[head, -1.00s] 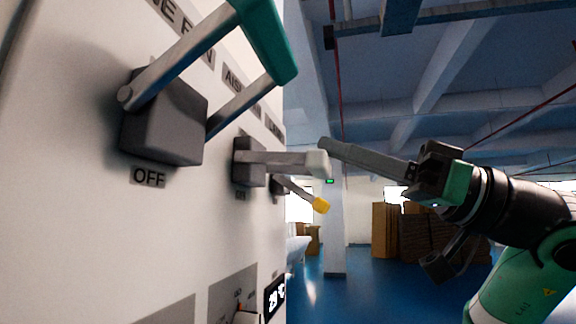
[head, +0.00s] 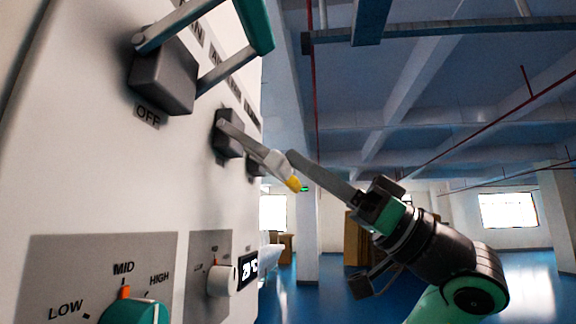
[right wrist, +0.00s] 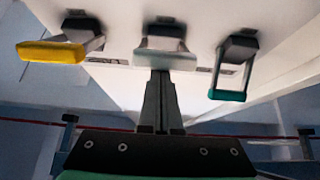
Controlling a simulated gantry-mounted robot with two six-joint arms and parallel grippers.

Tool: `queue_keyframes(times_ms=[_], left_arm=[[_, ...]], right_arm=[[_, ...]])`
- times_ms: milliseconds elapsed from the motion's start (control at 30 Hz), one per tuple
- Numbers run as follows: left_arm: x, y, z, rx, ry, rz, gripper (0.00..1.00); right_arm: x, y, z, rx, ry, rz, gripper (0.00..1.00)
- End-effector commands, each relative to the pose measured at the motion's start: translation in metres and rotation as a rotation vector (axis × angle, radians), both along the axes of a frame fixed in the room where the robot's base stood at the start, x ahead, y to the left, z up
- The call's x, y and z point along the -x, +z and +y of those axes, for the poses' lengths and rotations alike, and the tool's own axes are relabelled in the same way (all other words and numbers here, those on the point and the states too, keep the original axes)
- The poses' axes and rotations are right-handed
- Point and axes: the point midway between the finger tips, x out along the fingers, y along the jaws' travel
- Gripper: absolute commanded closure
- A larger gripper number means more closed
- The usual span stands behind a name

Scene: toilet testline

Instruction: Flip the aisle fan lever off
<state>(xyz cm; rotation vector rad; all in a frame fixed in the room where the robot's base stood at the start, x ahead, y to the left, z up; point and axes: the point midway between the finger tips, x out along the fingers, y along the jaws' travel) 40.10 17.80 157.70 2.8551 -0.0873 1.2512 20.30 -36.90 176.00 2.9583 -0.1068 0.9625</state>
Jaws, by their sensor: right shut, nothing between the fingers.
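The aisle fan lever (head: 240,138) is the middle of three levers on the white panel, with a grey arm and a pale handle. It slants downward away from its dark base in the head view. Its pale handle also shows in the right wrist view (right wrist: 165,58). My right gripper (head: 292,155) is shut and empty, its fingertips at the handle's outer end. In the right wrist view the fingers (right wrist: 160,76) reach the handle's edge; whether they touch is hard to tell. My left gripper is not in view.
A teal-handled lever (head: 255,25) points up on the nearer side, above an OFF label. A yellow-tipped lever (head: 293,184) lies beyond the middle one. Below are a teal knob (head: 133,312), a white knob (head: 221,281) and a display (head: 248,269). Right of the panel is open room.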

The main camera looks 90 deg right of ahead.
Motion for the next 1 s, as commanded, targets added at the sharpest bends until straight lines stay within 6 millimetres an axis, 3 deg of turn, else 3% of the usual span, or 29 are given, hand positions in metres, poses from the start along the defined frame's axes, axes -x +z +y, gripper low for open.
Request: queue_keyframes(times_ms=[33,467,567,767,800,1000], left_arm=[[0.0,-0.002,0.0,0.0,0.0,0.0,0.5],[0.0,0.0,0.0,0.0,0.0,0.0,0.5],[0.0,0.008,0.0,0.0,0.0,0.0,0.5],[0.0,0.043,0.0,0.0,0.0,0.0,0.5],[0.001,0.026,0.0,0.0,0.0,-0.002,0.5],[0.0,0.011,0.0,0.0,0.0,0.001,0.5]], right_arm=[[-0.003,-0.007,-0.001,-0.009,0.004,0.02,1.0],[-0.003,-0.006,-0.002,-0.009,0.004,0.021,1.0],[-0.001,0.003,-0.002,-0.009,0.005,0.018,1.0],[0.01,0.043,0.002,0.0,0.015,0.002,1.0],[0.017,0.019,0.001,-0.001,0.011,0.001,1.0],[0.045,-0.022,0.003,0.0,0.01,-0.001,1.0]])
